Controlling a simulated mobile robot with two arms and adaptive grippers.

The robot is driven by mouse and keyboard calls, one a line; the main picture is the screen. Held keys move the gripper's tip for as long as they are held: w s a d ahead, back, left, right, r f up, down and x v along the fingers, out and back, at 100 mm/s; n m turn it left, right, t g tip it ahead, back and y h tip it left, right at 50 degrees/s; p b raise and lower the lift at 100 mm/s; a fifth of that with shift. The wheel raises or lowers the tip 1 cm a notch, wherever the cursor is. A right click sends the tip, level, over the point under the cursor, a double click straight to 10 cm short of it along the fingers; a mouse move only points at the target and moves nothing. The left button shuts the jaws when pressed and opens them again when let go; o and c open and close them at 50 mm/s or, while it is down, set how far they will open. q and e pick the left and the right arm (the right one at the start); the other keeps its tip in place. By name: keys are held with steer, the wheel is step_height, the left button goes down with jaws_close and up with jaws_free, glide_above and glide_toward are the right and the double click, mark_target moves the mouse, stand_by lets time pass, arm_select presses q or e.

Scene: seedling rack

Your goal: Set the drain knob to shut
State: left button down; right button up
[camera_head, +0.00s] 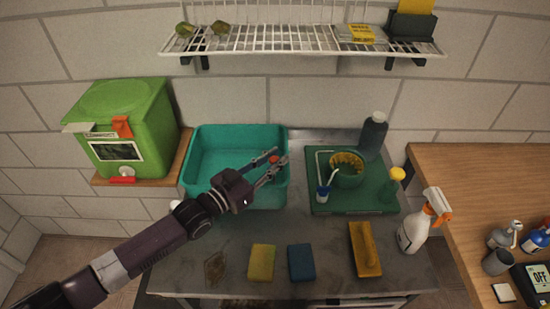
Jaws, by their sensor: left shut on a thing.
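The teal basin (235,131) stands on the metal bench, left of centre. A small red knob (274,160) shows at its right side, inside or above the rim; I cannot tell which. My left gripper (275,158) reaches over the basin from the lower left, with its fingertips on either side of the red knob, shut on it. The fingers hide part of the knob, and its setting cannot be read. My right gripper is not in view.
A green tray (330,205) with a pot and bottles is right of the basin.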

mark_target(274, 159)
arm_select(q)
step_height(274, 159, down, 2)
steer(key=shift+f+b, duration=0.25)
steer(key=shift+b, duration=0.35)
steer(key=c, duration=1.7)
jaws_free()
steer(key=shift+a, duration=0.1)
steer(key=shift+c, duration=0.2)
steer(key=shift+r, duration=0.15)
step_height(274, 159, up, 10)
steer(key=shift+f, duration=0.1)
